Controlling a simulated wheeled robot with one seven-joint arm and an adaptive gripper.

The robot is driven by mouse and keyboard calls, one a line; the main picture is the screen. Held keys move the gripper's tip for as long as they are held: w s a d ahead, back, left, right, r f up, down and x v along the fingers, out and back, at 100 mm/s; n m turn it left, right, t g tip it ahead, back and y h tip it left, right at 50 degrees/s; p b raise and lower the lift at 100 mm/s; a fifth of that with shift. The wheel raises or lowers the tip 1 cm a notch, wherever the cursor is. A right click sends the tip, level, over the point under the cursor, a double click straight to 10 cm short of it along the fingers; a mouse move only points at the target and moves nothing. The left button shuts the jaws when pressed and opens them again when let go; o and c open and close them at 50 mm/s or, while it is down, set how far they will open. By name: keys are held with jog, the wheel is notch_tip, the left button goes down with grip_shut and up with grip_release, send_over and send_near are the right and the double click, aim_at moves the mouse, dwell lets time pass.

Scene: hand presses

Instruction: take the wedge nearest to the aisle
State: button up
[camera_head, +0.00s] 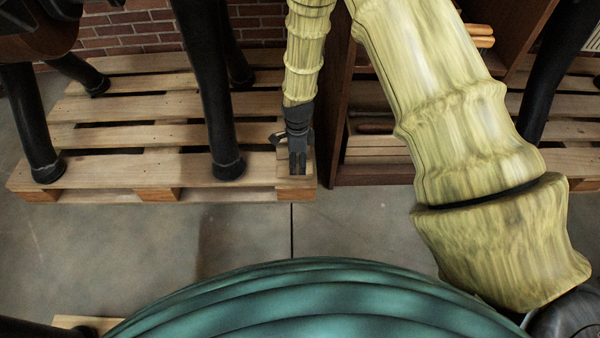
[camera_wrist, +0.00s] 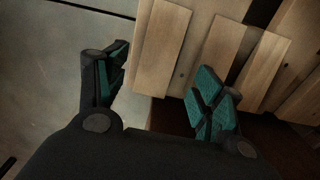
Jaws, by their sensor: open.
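My gripper (camera_head: 298,158) points down over the front right corner of a wooden pallet (camera_head: 120,165). In the wrist view my gripper (camera_wrist: 164,62) is open, with its teal-padded fingers apart. A pale flat wooden piece (camera_wrist: 162,42), seemingly the wedge nearest to the aisle floor, shows between the fingers near the pallet edge. No contact with either finger is clear. More similar wooden pieces (camera_wrist: 265,72) lie to its right, beyond the right finger. Their wedge shape cannot be told from above. In the head view my gripper largely covers this spot.
Black press legs (camera_head: 222,120) stand on the pallet left of my gripper. A brown wooden cabinet (camera_head: 372,160) with shelves stands close to its right. The grey concrete floor (camera_head: 240,225) in front is clear. A brick wall (camera_head: 125,30) is behind.

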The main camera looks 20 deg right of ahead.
aim_at(282, 171)
jog(key=shift+s+a+f+b, duration=0.1)
jog(key=shift+f+b, duration=0.55)
jog(key=shift+f, duration=0.45)
jog(key=shift+s+a+f+b, duration=0.1)
jog(key=shift+f+b, duration=0.5)
jog(key=shift+f, duration=0.45)
jog(key=c, duration=1.1)
